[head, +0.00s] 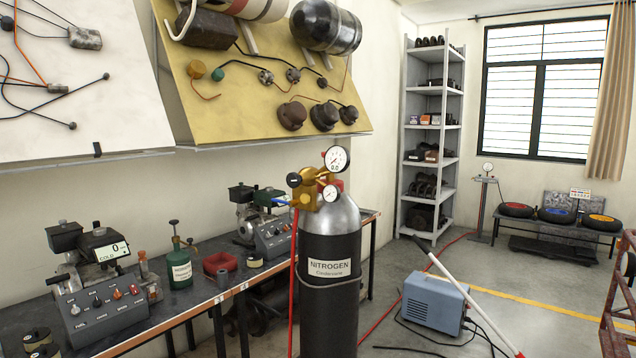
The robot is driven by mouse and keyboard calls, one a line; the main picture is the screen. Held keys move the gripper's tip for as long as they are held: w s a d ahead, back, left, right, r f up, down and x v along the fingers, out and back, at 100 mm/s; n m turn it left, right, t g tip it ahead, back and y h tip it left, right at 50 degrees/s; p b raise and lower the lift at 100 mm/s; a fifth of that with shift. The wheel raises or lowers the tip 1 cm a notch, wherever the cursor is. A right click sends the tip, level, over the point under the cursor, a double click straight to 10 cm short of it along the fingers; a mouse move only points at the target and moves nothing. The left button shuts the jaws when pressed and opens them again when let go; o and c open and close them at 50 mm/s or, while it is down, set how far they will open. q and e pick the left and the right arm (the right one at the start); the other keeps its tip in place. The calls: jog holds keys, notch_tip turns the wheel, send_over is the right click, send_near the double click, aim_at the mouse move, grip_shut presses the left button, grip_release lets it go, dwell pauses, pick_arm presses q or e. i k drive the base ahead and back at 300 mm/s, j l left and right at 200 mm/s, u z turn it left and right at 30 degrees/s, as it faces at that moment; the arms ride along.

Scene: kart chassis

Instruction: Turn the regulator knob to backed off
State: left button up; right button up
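A dark grey nitrogen cylinder (329,308) with a silver shoulder stands upright in the middle of the head view, labelled NITROGEN. A brass regulator (309,195) sits on its top. A black round knob (293,180) sticks out of the regulator's left side; its turn position cannot be read. A large white gauge (337,159) is above the regulator, and a smaller gauge (330,194) is on its front. A red hose (293,285) hangs down the cylinder's left side. Neither of my grippers is in view.
A long workbench (203,298) runs along the left wall, behind the cylinder, with a control box (98,307), a green bottle (179,264) and a red tray (219,263). A blue-grey machine (434,304) with a leaning white pole (470,301) stands on the floor to the right.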

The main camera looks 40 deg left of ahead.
aim_at(293, 180)
jog(key=u, duration=1.35)
jog(key=i+j+z, duration=0.1)
jog(key=z, duration=0.3)
jog(key=j+z, duration=0.2)
jog(key=z, duration=0.25)
jog(key=i+j+z, duration=0.1)
jog(key=z, duration=0.3)
jog(key=j+z, duration=0.45)
jog(key=j, duration=0.55)
jog(key=j+z, duration=0.1)
jog(key=j, duration=0.5)
jog(key=k+j, duration=0.1)
jog(key=j, duration=0.5)
jog(key=j+z, duration=0.15)
jog(key=j, duration=0.45)
jog(key=k, duration=0.05)
